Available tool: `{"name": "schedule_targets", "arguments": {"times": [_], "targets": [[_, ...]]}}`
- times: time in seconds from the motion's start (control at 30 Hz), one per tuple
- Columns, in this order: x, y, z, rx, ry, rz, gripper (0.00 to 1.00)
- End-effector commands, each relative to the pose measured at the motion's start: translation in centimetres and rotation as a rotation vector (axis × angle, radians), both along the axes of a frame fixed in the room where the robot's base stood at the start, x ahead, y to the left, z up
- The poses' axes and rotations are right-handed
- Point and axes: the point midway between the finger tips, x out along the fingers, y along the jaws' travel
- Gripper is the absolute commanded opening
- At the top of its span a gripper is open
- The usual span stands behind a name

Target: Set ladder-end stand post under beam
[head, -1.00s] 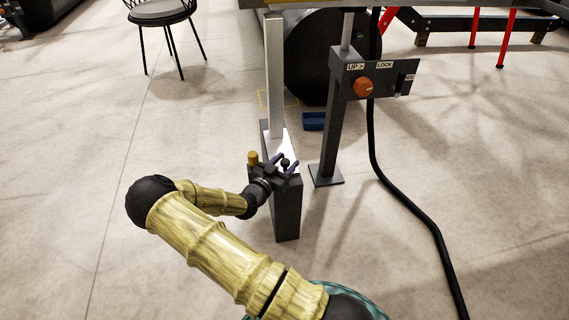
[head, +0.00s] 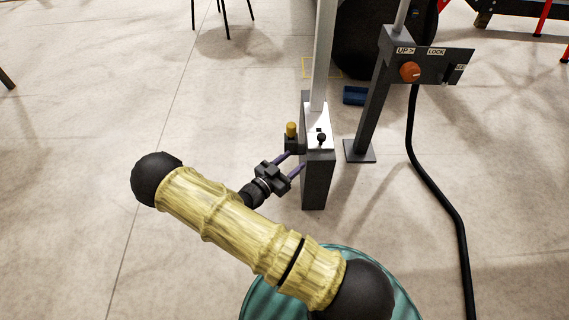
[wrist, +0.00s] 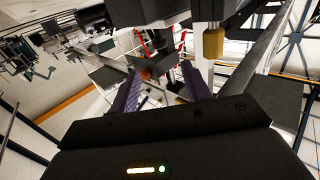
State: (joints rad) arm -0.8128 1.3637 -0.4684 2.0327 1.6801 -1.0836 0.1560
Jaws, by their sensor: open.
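The stand is a dark grey upright box (head: 318,183) with a white top plate and a small black knob (head: 322,138). A pale post (head: 323,50) rises upright from it and leaves the head view at the top. A yellow knob (head: 291,130) sits on a dark bracket at the box's left side. My gripper (head: 295,162) is open and empty, its purple fingers pointing at the box's left side, just below the bracket. Whether they touch it I cannot tell. The yellow knob (wrist: 213,42) also shows beyond the fingers in the wrist view. The beam is not clear in the head view.
A control post (head: 372,110) with an orange dial (head: 410,72) and UP and LOCK labels stands right of the stand. A black cable (head: 440,190) runs along the floor. A blue block (head: 357,95) lies behind, near a yellow floor outline (head: 312,66). Floor to the left is clear.

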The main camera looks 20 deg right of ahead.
Motion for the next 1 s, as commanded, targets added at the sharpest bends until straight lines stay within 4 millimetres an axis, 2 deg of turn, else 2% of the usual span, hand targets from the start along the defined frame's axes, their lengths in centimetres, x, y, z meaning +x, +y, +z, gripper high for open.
{"name": "schedule_targets", "arguments": {"times": [0.1, 0.2, 0.47, 0.57, 0.73, 1.0], "targets": [[-0.8, 1.6, 0.2, 0.000, 0.000, 0.002, 0.48], [-1.1, 2.1, 0.1, 0.000, 0.000, 0.001, 0.48], [-1.2, 2.2, 0.0, 0.000, 0.000, 0.000, 0.48], [-1.2, 2.2, 0.0, 0.003, 0.002, 0.000, 0.32], [-0.4, 2.1, 0.5, 0.079, 0.047, 0.012, 0.00], [2.1, 3.2, 2.5, 0.415, 0.259, 0.121, 0.00]]}}
